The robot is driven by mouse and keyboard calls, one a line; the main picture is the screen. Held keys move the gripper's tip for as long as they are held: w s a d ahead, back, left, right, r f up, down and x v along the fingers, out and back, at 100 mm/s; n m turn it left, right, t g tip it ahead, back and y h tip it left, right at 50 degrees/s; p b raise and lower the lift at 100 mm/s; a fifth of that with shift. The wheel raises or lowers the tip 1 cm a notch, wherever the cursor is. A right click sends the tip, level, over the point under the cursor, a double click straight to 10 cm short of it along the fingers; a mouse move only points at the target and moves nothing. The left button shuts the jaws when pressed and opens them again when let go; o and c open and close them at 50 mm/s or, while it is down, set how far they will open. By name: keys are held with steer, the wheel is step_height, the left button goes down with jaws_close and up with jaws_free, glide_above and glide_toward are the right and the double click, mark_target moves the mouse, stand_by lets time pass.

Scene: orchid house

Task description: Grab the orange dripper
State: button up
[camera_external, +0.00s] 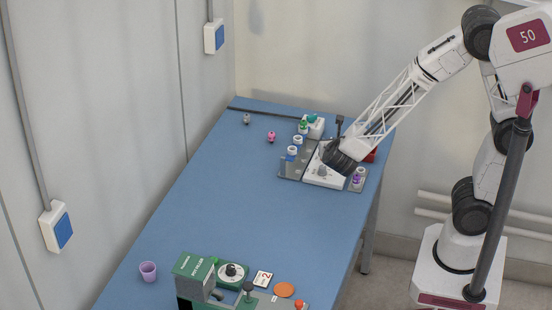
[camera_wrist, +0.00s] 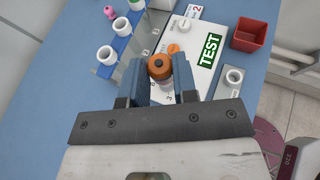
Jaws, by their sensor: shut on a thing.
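In the wrist view, the orange dripper (camera_wrist: 158,68) sits between the two blue fingers of my gripper (camera_wrist: 160,80), its round orange top facing the camera. The fingers are shut on it, over a white panel with a green TEST label (camera_wrist: 209,50). Its lower part is partly hidden, and I cannot tell whether it touches the panel. In the external view, my gripper (camera_external: 338,158) is low over the white panel (camera_external: 322,173) at the far right of the table; the dripper cannot be made out there.
A red box (camera_wrist: 250,35) and a grey holder with a white cup (camera_wrist: 232,78) stand right of the panel. A blue rack with white containers (camera_wrist: 122,27) is at left. Green equipment (camera_external: 195,275) and a purple cup (camera_external: 148,271) are at the near end. The table's middle is clear.

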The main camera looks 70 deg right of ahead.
steer(key=shift+s+a+r, duration=0.15)
steer(key=shift+s, duration=1.3)
steer(key=shift+w, duration=0.1)
